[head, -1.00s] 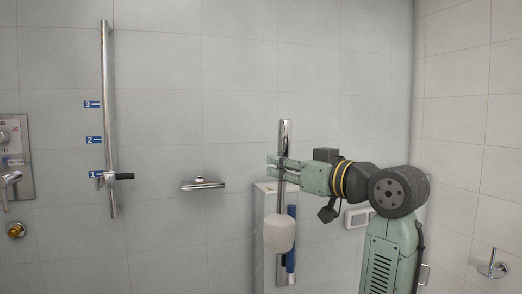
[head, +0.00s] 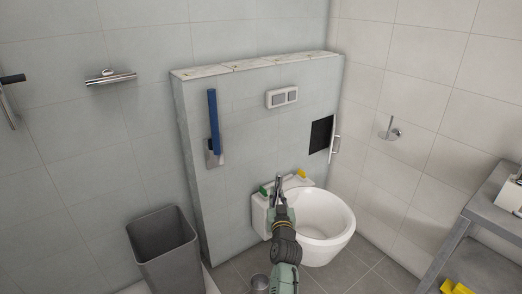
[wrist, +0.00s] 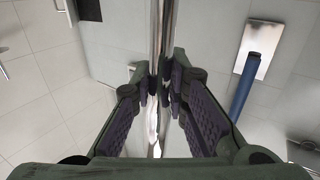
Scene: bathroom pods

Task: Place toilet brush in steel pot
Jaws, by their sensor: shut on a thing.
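The toilet brush has a shiny metal handle, which stands between my fingertips in the wrist view (wrist: 163,30). My gripper (wrist: 163,85) is shut on this handle. In the head view, my gripper (head: 281,200) is in front of the toilet's left side, with a short piece of the brush handle (head: 278,181) showing at its tips. The white brush head cannot be made out now.
The white toilet (head: 335,216) is right behind my gripper, with small green and yellow things on its rear rim. A grey bin (head: 163,250) stands to the left. A blue cylinder (head: 214,122) is on the wall box. A grey bench (head: 450,245) is at right.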

